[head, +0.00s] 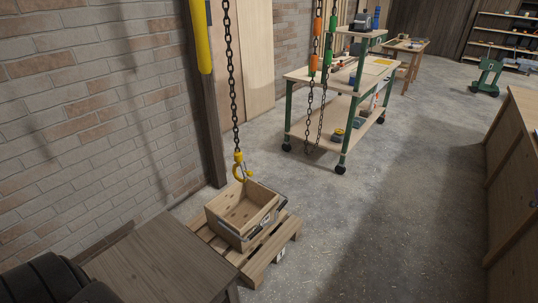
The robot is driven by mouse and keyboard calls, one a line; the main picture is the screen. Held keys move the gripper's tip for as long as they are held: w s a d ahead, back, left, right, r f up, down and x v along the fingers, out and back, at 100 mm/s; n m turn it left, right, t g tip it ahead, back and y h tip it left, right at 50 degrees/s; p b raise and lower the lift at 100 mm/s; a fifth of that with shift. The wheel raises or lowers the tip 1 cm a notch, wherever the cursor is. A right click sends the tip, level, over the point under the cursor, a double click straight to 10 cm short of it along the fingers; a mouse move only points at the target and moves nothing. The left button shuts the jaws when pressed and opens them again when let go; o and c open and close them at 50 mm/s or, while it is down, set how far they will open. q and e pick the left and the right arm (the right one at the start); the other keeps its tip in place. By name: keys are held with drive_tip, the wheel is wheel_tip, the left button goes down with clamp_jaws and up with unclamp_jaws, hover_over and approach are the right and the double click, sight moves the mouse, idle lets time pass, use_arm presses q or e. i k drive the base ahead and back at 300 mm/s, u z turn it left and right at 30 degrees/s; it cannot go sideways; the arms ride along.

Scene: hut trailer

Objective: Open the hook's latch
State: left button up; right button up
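A yellow hook (239,170) hangs at the lower end of a dark chain (234,95), left of the picture's middle. It hangs just over the far left side of an open wooden crate (225,226). A thin grey piece at the hook's opening looks like the latch (248,172), but it is too small to tell whether it is open or shut. I cannot tell whether the hook touches the crate. No gripper shows in the head view.
The crate stands on a wooden pallet (258,270). A dark wooden table (160,262) is in front at left. A green-framed wheeled cart (340,88) stands behind, with hanging chains beside it. A wooden bench (515,180) is at right. The middle floor (390,210) is clear.

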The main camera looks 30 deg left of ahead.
sight(250, 173)
drive_tip(key=i, duration=3.35)
drive_tip(key=u, duration=2.85)
drive_tip(key=i, duration=0.25)
drive_tip(key=u, duration=0.25)
